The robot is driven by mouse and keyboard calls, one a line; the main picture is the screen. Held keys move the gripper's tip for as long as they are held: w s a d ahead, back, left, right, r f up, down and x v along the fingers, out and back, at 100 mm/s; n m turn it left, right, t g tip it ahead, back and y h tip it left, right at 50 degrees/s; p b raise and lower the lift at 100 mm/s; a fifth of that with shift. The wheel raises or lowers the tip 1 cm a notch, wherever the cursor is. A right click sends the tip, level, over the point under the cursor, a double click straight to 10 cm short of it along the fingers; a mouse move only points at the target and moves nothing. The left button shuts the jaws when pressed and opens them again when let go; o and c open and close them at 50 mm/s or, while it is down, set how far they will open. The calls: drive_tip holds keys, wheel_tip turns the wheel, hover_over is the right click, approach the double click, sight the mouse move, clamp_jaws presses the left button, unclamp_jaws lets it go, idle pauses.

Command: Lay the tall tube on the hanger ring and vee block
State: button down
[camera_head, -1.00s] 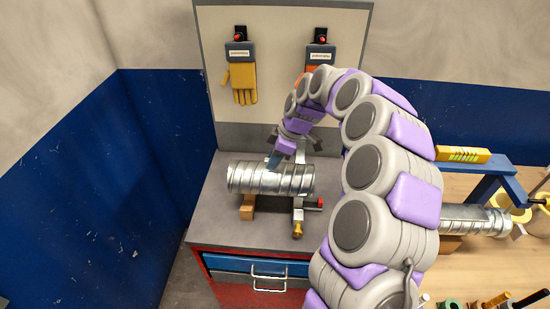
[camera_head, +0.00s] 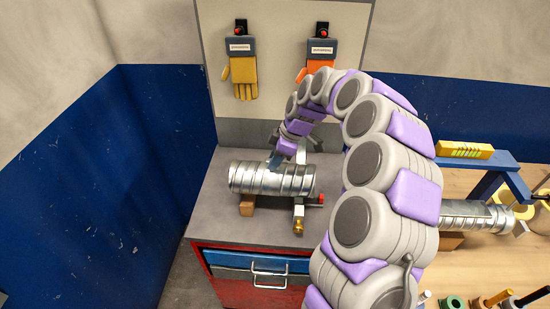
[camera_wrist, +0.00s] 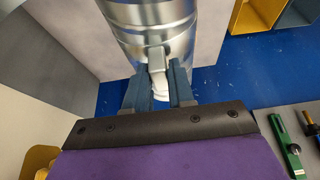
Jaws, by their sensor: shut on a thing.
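The tall tube (camera_head: 270,179), a shiny spiral metal duct, lies level above the grey cabinet top. My gripper (camera_head: 274,163) meets its upper side near the middle. In the wrist view, my gripper's blue fingers (camera_wrist: 158,82) are shut on a grey tab on the tube (camera_wrist: 150,18). A wooden block (camera_head: 247,206), apparently the vee block, is under the tube's left part. A metal stand (camera_head: 299,210) with red and brass knobs, apparently the hanger ring's, is under its right part. I cannot tell whether the tube touches either support; the tube hides their tops.
The cabinet top (camera_head: 215,218) is clear on the left. A backboard (camera_head: 280,70) with hanging gloves rises behind. Right of my arm, a wooden bench (camera_head: 470,265) holds another metal duct (camera_head: 475,216), a blue frame (camera_head: 485,168) and several small tools.

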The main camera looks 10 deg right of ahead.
drive_tip(key=shift+f+b, duration=0.8)
drive_tip(key=shift+f, duration=1.05)
drive_tip(key=c, duration=0.9)
unclamp_jaws()
drive_tip(key=shift+r, duration=0.1)
drive_tip(key=p+v, duration=0.2)
drive_tip(key=v, duration=1.5)
drive_tip(key=shift+r+p, duration=0.1)
drive_tip(key=shift+p, duration=0.2)
